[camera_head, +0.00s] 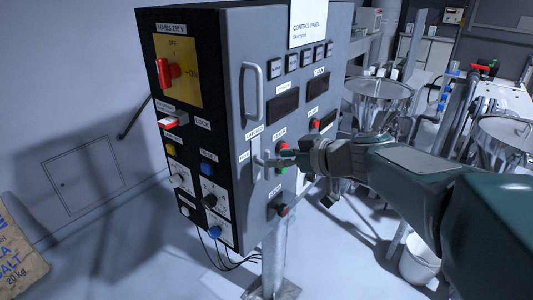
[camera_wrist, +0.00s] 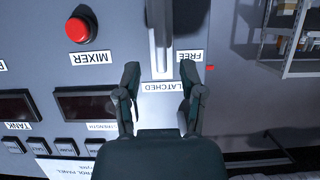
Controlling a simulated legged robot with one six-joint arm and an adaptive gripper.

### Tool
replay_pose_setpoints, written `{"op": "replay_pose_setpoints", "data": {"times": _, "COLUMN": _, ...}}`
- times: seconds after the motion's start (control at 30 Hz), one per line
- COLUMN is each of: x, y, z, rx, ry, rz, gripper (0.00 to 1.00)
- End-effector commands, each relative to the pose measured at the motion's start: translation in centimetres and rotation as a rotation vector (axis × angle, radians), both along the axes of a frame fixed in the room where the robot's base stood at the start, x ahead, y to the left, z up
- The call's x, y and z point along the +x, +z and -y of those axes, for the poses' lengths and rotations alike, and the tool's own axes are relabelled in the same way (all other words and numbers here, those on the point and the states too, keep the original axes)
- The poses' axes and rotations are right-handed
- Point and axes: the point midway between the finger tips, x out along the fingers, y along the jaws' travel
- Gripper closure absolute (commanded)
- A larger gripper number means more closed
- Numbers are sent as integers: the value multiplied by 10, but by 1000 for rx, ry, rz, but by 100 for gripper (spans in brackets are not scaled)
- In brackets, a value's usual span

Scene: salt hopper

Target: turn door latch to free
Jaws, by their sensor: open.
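The door latch is a pale metal lever (camera_head: 256,160) on the grey front of the control cabinet (camera_head: 235,90). In the wrist view, which is upside down, the lever (camera_wrist: 160,35) runs straight from the top edge toward the LATCHED label (camera_wrist: 161,87). The FREE label (camera_wrist: 189,56) lies to its right there. My gripper (camera_head: 270,161) is in front of the cabinet at the latch. In the wrist view my gripper (camera_wrist: 161,72) is open, its fingers spread either side of the lever's lower end. Whether they touch it I cannot tell.
A red MIXER button (camera_wrist: 78,30) is left of the latch in the wrist view. A door handle (camera_head: 250,92) stands above the latch. The red mains switch (camera_head: 168,73) is on the cabinet's side. Steel hoppers (camera_head: 380,100) stand behind my arm.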

Motion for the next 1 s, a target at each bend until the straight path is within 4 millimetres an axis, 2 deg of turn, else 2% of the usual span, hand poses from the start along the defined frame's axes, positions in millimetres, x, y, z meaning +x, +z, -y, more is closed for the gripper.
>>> {"op": "replay_pose_setpoints", "data": {"times": 0.1, "x": 11, "y": -9, "z": -16, "rx": 0, "ry": 3, "rz": -3, "gripper": 49}}
{"op": "replay_pose_setpoints", "data": {"times": 0.23, "x": 20, "y": -14, "z": -26, "rx": 0, "ry": 2, "rz": -1, "gripper": 49}}
{"op": "replay_pose_setpoints", "data": {"times": 0.6, "x": 23, "y": -16, "z": -30, "rx": -1, "ry": -1, "rz": 0, "gripper": 49}}
{"op": "replay_pose_setpoints", "data": {"times": 0.67, "x": 23, "y": -16, "z": -30, "rx": -1, "ry": -1, "rz": 0, "gripper": 75}}
{"op": "replay_pose_setpoints", "data": {"times": 0.7, "x": 23, "y": -16, "z": -30, "rx": -1, "ry": 0, "rz": -1, "gripper": 93}}
{"op": "replay_pose_setpoints", "data": {"times": 0.73, "x": 23, "y": -16, "z": -30, "rx": -1, "ry": 0, "rz": -1, "gripper": 100}}
{"op": "replay_pose_setpoints", "data": {"times": 1.0, "x": 23, "y": -16, "z": -30, "rx": 1, "ry": -1, "rz": -3, "gripper": 100}}
